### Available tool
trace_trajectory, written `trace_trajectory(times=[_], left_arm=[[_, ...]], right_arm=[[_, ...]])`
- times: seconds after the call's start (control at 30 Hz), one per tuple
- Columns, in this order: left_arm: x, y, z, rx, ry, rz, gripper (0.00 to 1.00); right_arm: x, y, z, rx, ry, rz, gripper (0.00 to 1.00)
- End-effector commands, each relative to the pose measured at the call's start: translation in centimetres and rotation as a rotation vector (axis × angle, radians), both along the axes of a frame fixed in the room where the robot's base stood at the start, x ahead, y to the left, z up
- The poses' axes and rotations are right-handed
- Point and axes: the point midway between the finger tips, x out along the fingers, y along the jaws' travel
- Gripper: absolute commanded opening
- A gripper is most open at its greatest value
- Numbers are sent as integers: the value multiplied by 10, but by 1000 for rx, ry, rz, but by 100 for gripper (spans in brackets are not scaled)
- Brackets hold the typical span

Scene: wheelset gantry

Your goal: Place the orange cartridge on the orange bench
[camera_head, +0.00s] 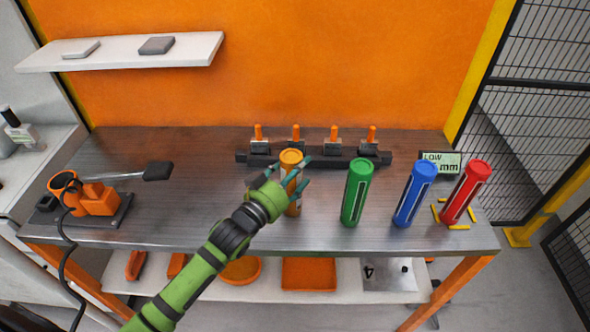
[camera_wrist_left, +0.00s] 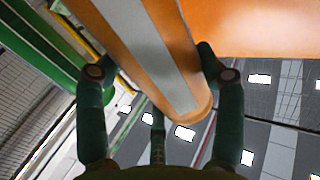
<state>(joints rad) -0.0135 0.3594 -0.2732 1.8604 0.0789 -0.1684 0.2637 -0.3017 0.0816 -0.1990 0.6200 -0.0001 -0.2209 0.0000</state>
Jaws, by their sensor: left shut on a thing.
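The orange cartridge (camera_head: 291,160) is upright, with its orange cap showing above my left gripper (camera_head: 290,182). The gripper's teal fingers are shut around its body. In the left wrist view the cartridge (camera_wrist_left: 165,50) runs between the fingers, orange with a pale grey stripe. The bench (camera_head: 200,215) has a grey metal top, orange legs and an orange back panel. The cartridge's lower end is over the bench top, partly behind the gripper; I cannot tell whether it touches the surface. My right gripper is not in view.
A green cartridge (camera_head: 357,195), a blue one (camera_head: 415,195) and a red one (camera_head: 466,195) stand to the right. A small display (camera_head: 440,163) is at the back right. The left-middle top is clear.

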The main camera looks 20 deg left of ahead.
Motion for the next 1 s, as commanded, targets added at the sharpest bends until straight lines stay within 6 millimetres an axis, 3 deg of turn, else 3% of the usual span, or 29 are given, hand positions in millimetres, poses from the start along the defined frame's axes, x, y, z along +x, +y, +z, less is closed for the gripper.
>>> trace_trajectory(times=[0.03, 0.07, 0.5, 0.67, 1.0], left_arm=[[0, 0, -1, 0, 1, 0, 81], [0, 0, -1, 0, 1, 0, 93], [-1, 0, 4, 0, 0, 0, 93], [-22, 7, -1, 1, 4, 0, 93], [-87, 27, -1, 2, 4, -1, 93]], right_arm=[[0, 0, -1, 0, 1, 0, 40], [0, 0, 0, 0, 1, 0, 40], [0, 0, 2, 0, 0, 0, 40], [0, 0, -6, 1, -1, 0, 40], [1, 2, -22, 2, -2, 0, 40]])
